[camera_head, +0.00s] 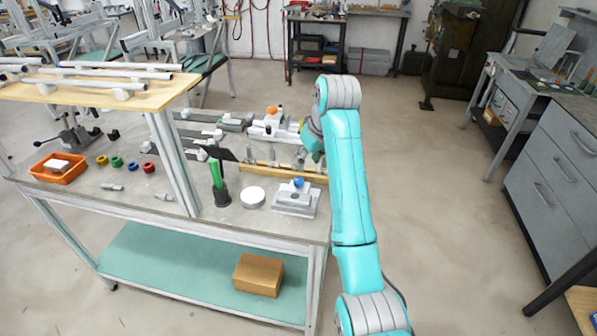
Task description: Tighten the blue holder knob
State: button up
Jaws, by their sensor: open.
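The blue holder knob (298,183) sits on top of a grey metal holder block (296,203) at the right front corner of the workbench. My teal arm reaches up from the lower right and bends over the bench's right edge. My gripper (314,157) hangs at the arm's far end, above and behind the blue knob, apart from it. It is open, small in view and partly hidden by the arm, so its fingers are hard to make out.
A wooden rail with upright clamps (285,172) lies behind the holder. A white disc (253,197) and a green-handled tool in a dark cup (217,188) stand to its left. An orange knob (271,110) tops a fixture farther back. A shelf post (174,160) rises left.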

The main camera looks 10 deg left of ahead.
aim_at(299, 180)
jog(key=x, duration=1)
jog(key=shift+w+a+f, duration=0.1)
jog(key=shift+w+f, duration=0.05)
jog(key=shift+f, duration=0.15)
grip_shut()
